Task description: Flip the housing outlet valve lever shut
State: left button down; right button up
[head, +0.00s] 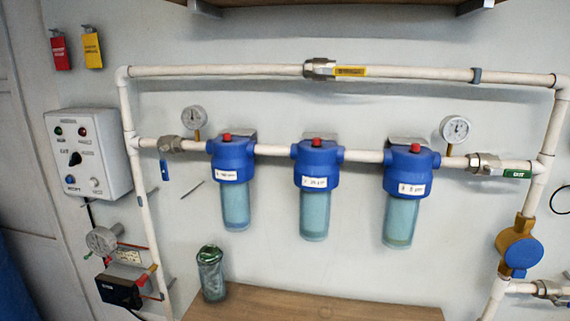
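The valve on the right end of the filter pipe (483,163), past the third housing, has a green lever (517,173) with small white lettering. I take it as the housing outlet valve. The lever points right, about in line with the pipe. Its right end lies close to the vertical pipe. Neither of my grippers is in view.
Three blue filter housings (317,165) hang on the pipe, with gauges (455,129) near each end. The left valve has a blue lever (165,170) hanging down. The top pipe valve's yellow lever (350,71) lies along the pipe. A wooden bench (320,307) stands below.

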aim_at(507, 172)
jog(key=z, duration=1.25)
